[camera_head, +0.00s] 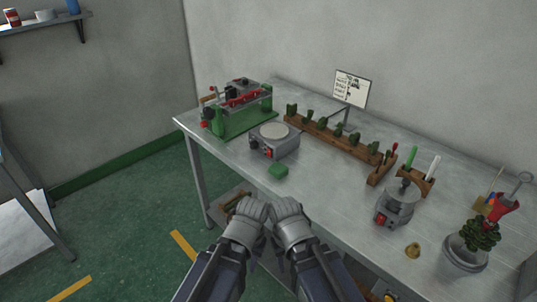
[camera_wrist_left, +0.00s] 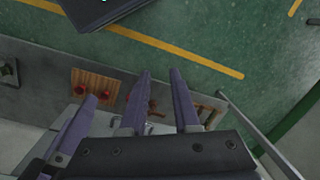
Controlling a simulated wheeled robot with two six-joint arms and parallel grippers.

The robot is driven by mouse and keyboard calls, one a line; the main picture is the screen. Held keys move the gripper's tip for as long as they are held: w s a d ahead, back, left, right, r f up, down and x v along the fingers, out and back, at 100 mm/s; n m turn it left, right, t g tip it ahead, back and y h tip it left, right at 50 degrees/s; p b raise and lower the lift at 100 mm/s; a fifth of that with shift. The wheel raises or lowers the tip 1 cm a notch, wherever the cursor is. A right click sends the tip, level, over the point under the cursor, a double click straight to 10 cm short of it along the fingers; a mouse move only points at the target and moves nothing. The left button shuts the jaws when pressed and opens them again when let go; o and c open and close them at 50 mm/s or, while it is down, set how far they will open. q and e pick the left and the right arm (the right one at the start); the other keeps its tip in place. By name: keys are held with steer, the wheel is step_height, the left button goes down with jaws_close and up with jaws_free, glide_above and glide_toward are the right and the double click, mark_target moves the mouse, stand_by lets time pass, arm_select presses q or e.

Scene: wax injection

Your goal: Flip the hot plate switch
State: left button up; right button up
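The hot plate (camera_head: 288,149) is a grey box with a pale round top, standing on the metal table left of its middle. Its front carries a dark knob and a red part (camera_head: 268,153); the switch position is too small to tell. My left gripper (camera_head: 252,209) and right gripper (camera_head: 287,208) are side by side in front of the table's near edge, apart from the hot plate. In the left wrist view, the left gripper's purple fingers (camera_wrist_left: 160,74) are spaced apart with nothing held between them. The right gripper's fingertips are hidden in the head view.
A grey pot (camera_head: 397,204) and a plant pot (camera_head: 466,254) stand to the right. The near middle tabletop is clear.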

arm_select(q)
jaws_close()
stand_by(1.4)
